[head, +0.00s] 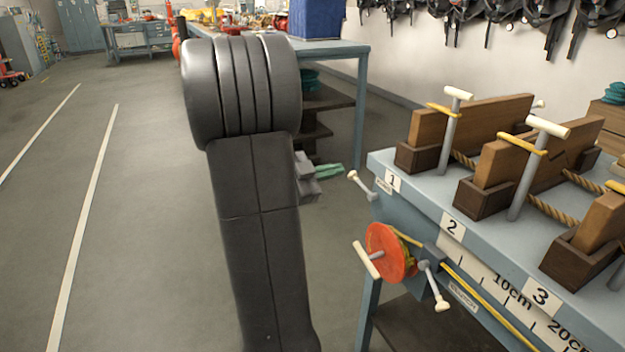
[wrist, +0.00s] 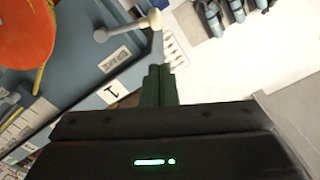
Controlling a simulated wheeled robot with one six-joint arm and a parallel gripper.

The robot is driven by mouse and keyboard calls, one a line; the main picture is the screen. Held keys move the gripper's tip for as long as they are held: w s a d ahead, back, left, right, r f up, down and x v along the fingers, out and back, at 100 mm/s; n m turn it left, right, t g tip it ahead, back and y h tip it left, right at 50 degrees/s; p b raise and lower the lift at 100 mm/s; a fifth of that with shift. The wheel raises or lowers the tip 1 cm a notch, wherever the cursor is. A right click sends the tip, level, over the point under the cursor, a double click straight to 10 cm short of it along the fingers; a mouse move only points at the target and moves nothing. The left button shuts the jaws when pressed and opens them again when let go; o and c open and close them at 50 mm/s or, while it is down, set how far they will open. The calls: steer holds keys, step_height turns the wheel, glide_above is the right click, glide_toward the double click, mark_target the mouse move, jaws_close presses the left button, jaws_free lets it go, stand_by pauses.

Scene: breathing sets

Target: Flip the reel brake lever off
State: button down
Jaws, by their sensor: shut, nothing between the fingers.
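A short grey lever with a cream knob sticks out to the left from the bench corner by plate 1 in the head view (head: 362,185). It shows large in the wrist view (wrist: 128,27), beside a small label (wrist: 115,60) too small to read surely. A second lever with a pale knob (head: 434,287) hangs beside the orange reel (head: 390,252). I cannot tell for sure which is the brake lever. My gripper, with green fingers (head: 328,171), is left of the corner lever; in the wrist view its closed fingertips (wrist: 158,72) are just below the knob, apparently apart from it.
The blue-grey bench (head: 400,160) carries wooden blocks (head: 463,125), T-handled rods (head: 452,125) and ropes. The reel has a crank handle (head: 367,260). A work table (head: 340,48) stands behind my arm. The floor on the left (head: 140,220) is clear.

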mark_target(349, 175)
steer(key=shift+w+d+f+b, duration=0.55)
steer(key=shift+w+d+f, duration=0.65)
steer(key=shift+f, duration=0.05)
steer(key=shift+p, duration=0.3)
steer(key=shift+w+f+n+p, duration=0.25)
steer(key=shift+n+p, duration=0.25)
steer(key=shift+p, duration=0.2)
steer(key=shift+f, duration=0.35)
